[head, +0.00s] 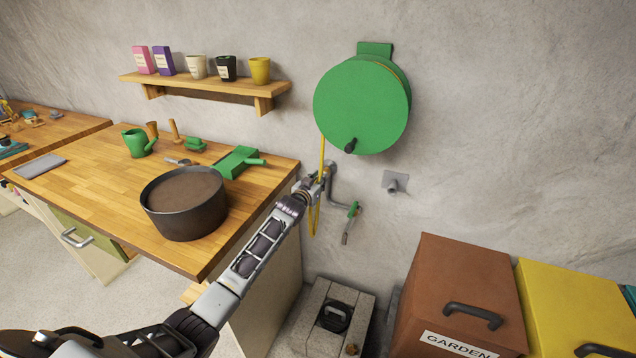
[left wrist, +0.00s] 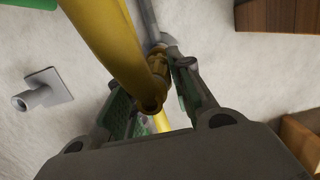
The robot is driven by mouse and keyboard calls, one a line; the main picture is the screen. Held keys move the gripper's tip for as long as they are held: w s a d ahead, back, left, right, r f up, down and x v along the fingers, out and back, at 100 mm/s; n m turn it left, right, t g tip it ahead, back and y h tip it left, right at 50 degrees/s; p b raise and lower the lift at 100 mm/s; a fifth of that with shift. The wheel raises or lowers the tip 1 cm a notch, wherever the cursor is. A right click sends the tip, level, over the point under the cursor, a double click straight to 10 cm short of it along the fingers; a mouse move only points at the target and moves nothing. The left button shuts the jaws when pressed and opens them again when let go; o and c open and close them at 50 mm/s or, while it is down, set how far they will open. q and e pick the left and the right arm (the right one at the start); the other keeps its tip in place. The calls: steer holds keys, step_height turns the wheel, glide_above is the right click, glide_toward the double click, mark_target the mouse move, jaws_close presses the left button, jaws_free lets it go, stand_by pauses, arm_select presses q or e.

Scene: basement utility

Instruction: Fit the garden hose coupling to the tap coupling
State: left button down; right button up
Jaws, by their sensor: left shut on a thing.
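My left gripper (head: 314,182) is shut on the yellow hose's brass coupling, in front of the wall beside the bench. In the left wrist view the brass hose coupling (left wrist: 156,66) sits between the two fingers. The yellow hose (head: 322,155) hangs from the green reel (head: 360,108) to the gripper, with a loop below it. The tap (head: 353,211), on a grey wall pipe, has a green handle and a spout pointing down. It is right of and below the gripper, apart from it. The tap coupling is too small to make out. My right gripper is not in view.
A wooden bench (head: 110,190) with a black pot of soil (head: 186,203) stands at left. A grey wall fitting (head: 396,182) is right of the tap. Below are a concrete block (head: 310,318), a brown bin (head: 460,290) and a yellow bin (head: 570,300).

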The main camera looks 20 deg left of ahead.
arm_select(q)
steer(key=shift+w, duration=0.5)
steer(key=c, duration=1.2)
jaws_free()
steer(key=shift+o, duration=0.2)
steer(key=shift+s, duration=0.15)
steer(key=s+r, duration=0.1)
steer(key=s, duration=1)
steer(key=shift+s+a+r, duration=0.3)
steer(key=shift+r, duration=0.1)
